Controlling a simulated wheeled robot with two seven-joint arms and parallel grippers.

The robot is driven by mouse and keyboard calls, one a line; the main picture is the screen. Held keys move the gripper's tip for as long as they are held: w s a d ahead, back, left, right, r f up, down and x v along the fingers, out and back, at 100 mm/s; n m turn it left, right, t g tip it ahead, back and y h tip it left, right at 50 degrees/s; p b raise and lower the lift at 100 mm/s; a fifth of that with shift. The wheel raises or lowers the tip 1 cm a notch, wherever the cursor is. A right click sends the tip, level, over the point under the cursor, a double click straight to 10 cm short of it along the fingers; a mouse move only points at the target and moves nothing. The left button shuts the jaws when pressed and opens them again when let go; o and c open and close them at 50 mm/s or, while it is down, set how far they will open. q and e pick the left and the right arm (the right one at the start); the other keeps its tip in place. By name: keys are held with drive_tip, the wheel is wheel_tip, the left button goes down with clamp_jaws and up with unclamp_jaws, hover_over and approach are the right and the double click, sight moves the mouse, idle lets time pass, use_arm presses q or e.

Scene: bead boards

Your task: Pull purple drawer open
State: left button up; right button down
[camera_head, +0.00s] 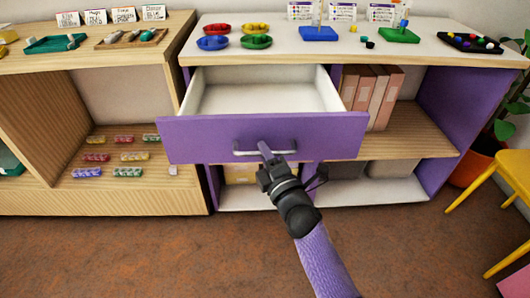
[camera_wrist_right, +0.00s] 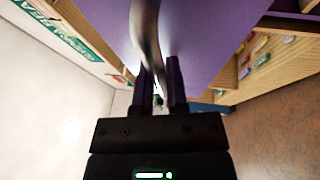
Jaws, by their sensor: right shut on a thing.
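The purple drawer (camera_head: 200,142) stands pulled well out of the shelf unit, and its white inside shows empty in the head view. A silver bar handle (camera_head: 280,150) is on its front. My right gripper (camera_head: 265,150) is shut on the handle, with the arm reaching up from below. In the right wrist view the two dark fingers (camera_wrist_right: 159,85) sit on both sides of the curved metal handle (camera_wrist_right: 146,35), with the purple drawer front (camera_wrist_right: 215,40) behind. My left gripper is in no view.
Colored bowls (camera_head: 255,28), trays and cards stand on the white top (camera_head: 290,48). Pink binders (camera_head: 380,95) are on the shelf to the right. A yellow chair (camera_head: 500,180) and a plant pot (camera_head: 470,165) stand at the right. The brown floor (camera_head: 150,255) in front is clear.

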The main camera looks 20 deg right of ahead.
drive_tip(key=shift+s, duration=0.25)
drive_tip(key=c, duration=0.7)
unclamp_jaws()
drive_tip(key=shift+w, duration=0.1)
drive_tip(key=shift+o, duration=0.2)
drive_tip(key=p+v, duration=0.2)
drive_tip(key=v, duration=0.8)
drive_tip(key=shift+p, duration=0.35)
